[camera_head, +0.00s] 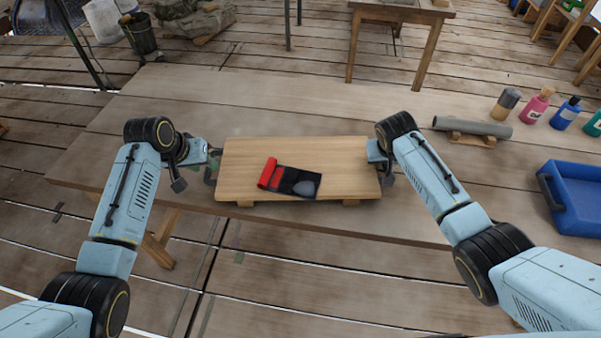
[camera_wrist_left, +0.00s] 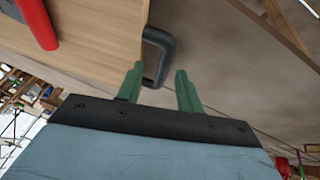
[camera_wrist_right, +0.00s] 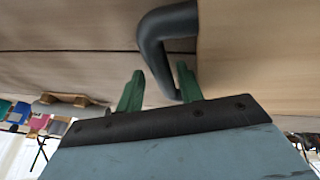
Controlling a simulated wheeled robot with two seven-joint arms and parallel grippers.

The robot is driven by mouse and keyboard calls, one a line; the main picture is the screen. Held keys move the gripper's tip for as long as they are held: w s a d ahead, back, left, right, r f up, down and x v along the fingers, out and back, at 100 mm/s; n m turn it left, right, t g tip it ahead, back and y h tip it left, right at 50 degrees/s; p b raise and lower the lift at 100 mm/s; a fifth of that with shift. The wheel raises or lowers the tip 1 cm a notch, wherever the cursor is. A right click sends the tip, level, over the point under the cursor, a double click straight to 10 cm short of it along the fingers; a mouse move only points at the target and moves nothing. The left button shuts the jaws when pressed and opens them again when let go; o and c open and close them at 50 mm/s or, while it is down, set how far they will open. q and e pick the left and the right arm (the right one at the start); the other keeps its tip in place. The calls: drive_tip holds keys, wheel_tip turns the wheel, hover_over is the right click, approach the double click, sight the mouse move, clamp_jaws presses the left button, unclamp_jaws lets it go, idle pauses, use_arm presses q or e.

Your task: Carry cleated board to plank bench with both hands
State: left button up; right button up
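The cleated board (camera_head: 340,165) is a light wooden slab with cleats under its front edge, level at the long plank table; I cannot tell whether it touches. It bears a dark pouch with a red roll (camera_head: 268,172). My left gripper (camera_wrist_left: 160,88) is at the board's left end, fingers open and apart, with the dark left handle (camera_wrist_left: 158,45) reaching between them. My right gripper (camera_wrist_right: 160,88) is at the right end, also open, with the dark right handle (camera_wrist_right: 152,40) reaching between its fingers. I cannot tell which table is the plank bench.
The long plank table (camera_head: 300,98) has clear room behind the board. A grey cylinder (camera_head: 472,126) on a wooden cradle, several bottles (camera_head: 537,105) and a blue tray (camera_head: 545,197) are at the right. A smaller wooden table (camera_head: 385,12) stands further back.

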drive_tip(key=shift+r, duration=0.1)
use_arm(q)
drive_tip(key=v, duration=0.3)
drive_tip(key=shift+s+a, duration=0.1)
drive_tip(key=shift+a, duration=0.05)
use_arm(e)
drive_tip(key=v, duration=1.1)
drive_tip(key=shift+s+r, duration=0.15)
drive_tip(key=shift+r, duration=0.2)
drive_tip(key=shift+s+a, duration=0.1)
drive_tip(key=shift+a, duration=0.05)
